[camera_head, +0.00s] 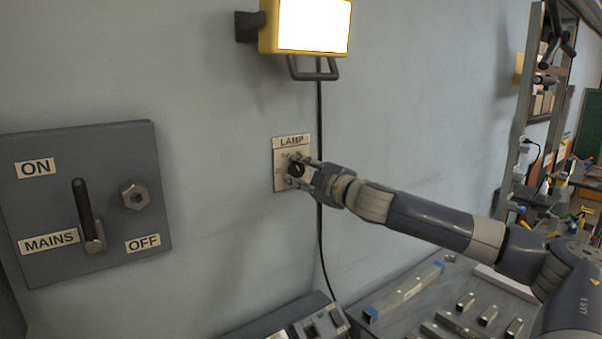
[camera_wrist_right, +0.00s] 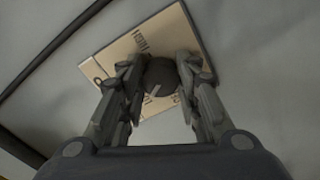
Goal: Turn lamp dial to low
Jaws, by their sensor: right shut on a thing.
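The lamp dial (camera_head: 296,170) is a small dark round knob on a cream plate (camera_head: 280,185) labelled LAMP, fixed to the wall. My right gripper (camera_head: 299,171) is at the plate with its fingers shut on the dial. In the right wrist view the dial (camera_wrist_right: 162,77) sits between the two fingertips (camera_wrist_right: 162,68), and a pale pointer line shows on its face. The fingers hide part of the plate's lettering, so I cannot tell which setting the pointer marks. The yellow lamp (camera_head: 310,25) above is lit bright white. My left gripper is not in view.
A grey mains panel (camera_head: 110,235) with a lever (camera_head: 88,215) is on the wall at the left. A black cable (camera_head: 320,240) runs down behind my right gripper. Below, a grey bench (camera_head: 400,320) holds several metal bars. The wall between panel and dial is clear.

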